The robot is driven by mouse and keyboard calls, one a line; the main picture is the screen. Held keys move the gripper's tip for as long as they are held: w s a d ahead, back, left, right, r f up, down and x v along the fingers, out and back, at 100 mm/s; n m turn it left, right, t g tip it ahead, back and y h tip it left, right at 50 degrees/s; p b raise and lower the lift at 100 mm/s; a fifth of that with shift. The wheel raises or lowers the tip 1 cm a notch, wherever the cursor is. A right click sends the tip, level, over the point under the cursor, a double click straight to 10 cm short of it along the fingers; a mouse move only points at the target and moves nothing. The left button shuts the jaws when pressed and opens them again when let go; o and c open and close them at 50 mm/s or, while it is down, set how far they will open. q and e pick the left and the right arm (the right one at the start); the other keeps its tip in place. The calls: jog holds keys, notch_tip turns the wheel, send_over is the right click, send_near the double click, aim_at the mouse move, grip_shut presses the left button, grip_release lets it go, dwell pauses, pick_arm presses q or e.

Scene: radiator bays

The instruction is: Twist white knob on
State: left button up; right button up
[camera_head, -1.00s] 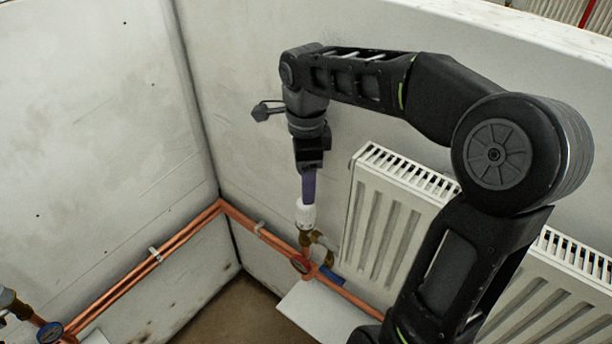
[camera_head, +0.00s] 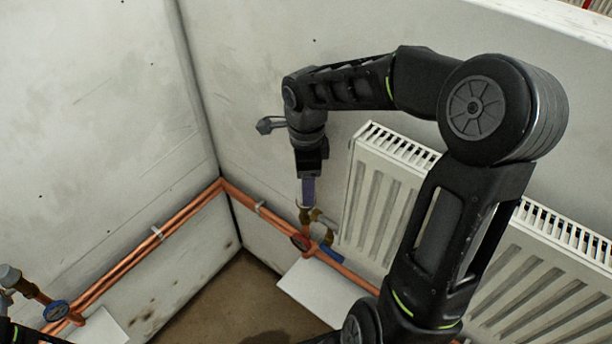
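My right gripper (camera_head: 308,203) comes in from the right on its black arm and points down beside the radiator. Its purple fingers sit right above a brass valve (camera_head: 306,216) and cover the place of the white knob, which is hidden now. Only one side of the fingers shows, so I cannot tell whether they are open or shut on the knob. My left gripper is not in view.
A white radiator (camera_head: 372,205) stands just right of the valve.

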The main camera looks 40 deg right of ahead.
grip_shut()
dwell(0.6)
jog(key=shift+s+f+b, duration=0.1)
jog(key=shift+f+b, duration=0.1)
jog(key=shift+b, duration=0.2)
dwell(0.4)
